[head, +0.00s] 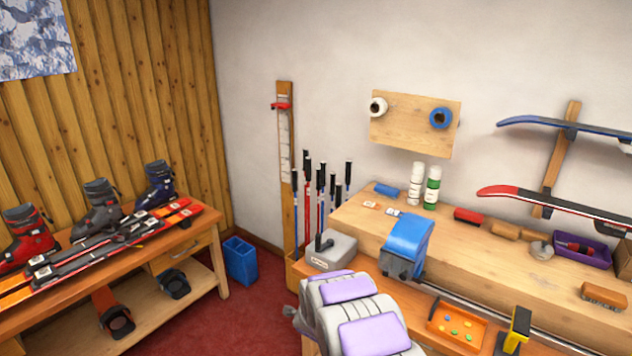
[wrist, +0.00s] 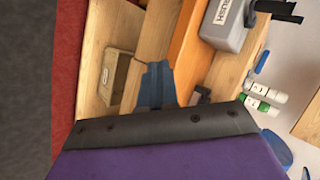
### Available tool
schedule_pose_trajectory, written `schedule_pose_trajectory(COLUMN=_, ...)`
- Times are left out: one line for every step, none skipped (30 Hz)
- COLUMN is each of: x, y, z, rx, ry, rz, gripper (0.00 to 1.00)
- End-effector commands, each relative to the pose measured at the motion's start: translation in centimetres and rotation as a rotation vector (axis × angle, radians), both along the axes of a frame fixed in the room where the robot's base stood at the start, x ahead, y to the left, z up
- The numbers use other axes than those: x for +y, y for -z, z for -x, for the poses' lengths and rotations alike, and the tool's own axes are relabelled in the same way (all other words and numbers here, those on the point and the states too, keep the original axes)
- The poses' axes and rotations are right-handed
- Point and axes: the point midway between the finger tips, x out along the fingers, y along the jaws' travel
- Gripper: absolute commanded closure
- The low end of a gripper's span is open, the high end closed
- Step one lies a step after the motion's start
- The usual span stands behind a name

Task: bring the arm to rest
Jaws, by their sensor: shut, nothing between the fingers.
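My arm reaches forward from the bottom middle of the head view, its links white with lavender pads. In the wrist view my gripper (wrist: 156,78) shows as blue fingers close together, shut and empty. A purple and dark grey part of my arm fills the bottom of that view and hides what lies behind it.
White and green bottles (head: 432,188) stand on the bench. An orange tray (head: 456,328) and a yellow-black tool (head: 515,330) lie right of my arm. Red floor is open at left.

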Motion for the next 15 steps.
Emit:
schedule_pose_trajectory(x=0.2, y=-1.9, z=0.5, rx=0.02, ry=-0.048, rz=0.001, gripper=1.0)
schedule_pose_trajectory(x=0.4, y=-2.8, z=0.8, rx=0.032, ry=-0.08, rz=0.004, gripper=1.0)
schedule_pose_trajectory(x=0.7, y=-3.8, z=1.5, rx=0.056, ry=-0.125, rz=0.009, gripper=1.0)
schedule_pose_trajectory(x=0.8, y=-4.6, z=2.0, rx=0.071, ry=-0.157, rz=0.015, gripper=1.0)
schedule_pose_trajectory(x=1.0, y=-5.5, z=2.6, rx=0.086, ry=-0.191, rz=0.022, gripper=1.0)
schedule_pose_trajectory(x=1.2, y=-6.4, z=3.5, rx=0.108, ry=-0.235, rz=0.031, gripper=1.0)
schedule_pose_trajectory(x=1.3, y=-7.2, z=4.1, rx=0.121, ry=-0.269, rz=0.039, gripper=1.0)
schedule_pose_trajectory(x=1.5, y=-8.0, z=4.8, rx=0.136, ry=-0.302, rz=0.046, gripper=1.0)
schedule_pose_trajectory(x=1.5, y=-9.0, z=5.7, rx=0.153, ry=-0.346, rz=0.06, gripper=1.0)
schedule_pose_trajectory(x=1.6, y=-9.7, z=6.5, rx=0.169, ry=-0.381, rz=0.068, gripper=1.0)
schedule_pose_trajectory(x=1.6, y=-10.5, z=7.2, rx=0.181, ry=-0.414, rz=0.077, gripper=1.0)
schedule_pose_trajectory(x=1.5, y=-11.3, z=8.4, rx=0.202, ry=-0.458, rz=0.091, gripper=1.0)
schedule_pose_trajectory(x=1.4, y=-12.0, z=9.3, rx=0.218, ry=-0.493, rz=0.099, gripper=1.0)
schedule_pose_trajectory(x=1.3, y=-12.7, z=10.2, rx=0.23, ry=-0.524, rz=0.11, gripper=1.0)
schedule_pose_trajectory(x=1.2, y=-13.5, z=11.5, rx=0.252, ry=-0.569, rz=0.123, gripper=1.0)
